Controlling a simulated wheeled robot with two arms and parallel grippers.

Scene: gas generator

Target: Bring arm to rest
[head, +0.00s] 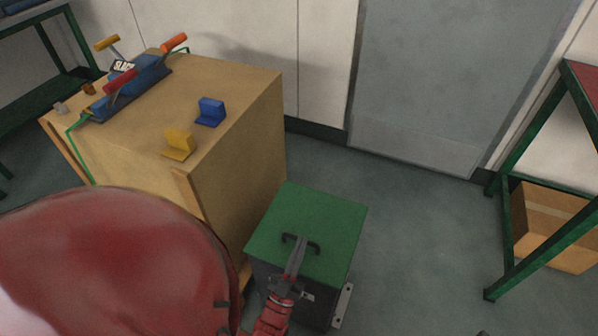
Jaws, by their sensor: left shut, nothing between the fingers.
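My left gripper (299,243) is dark grey on a red wrist and reaches in from the bottom centre. Its fingers are shut and empty. It shows in front of the green lid (325,213) of a dark box on the floor, overlapping a small black handle (316,248) on that lid. I cannot tell whether the fingers touch the handle. A large red rounded part of my own body fills the lower left. My right gripper is not in view.
A wooden cabinet (240,150) stands left of the box. On it are a blue lever block (130,88), a blue bracket (210,111) and a yellow bracket (179,144). A green-framed table (529,130) with a cardboard box (550,226) stands right. The floor between is clear.

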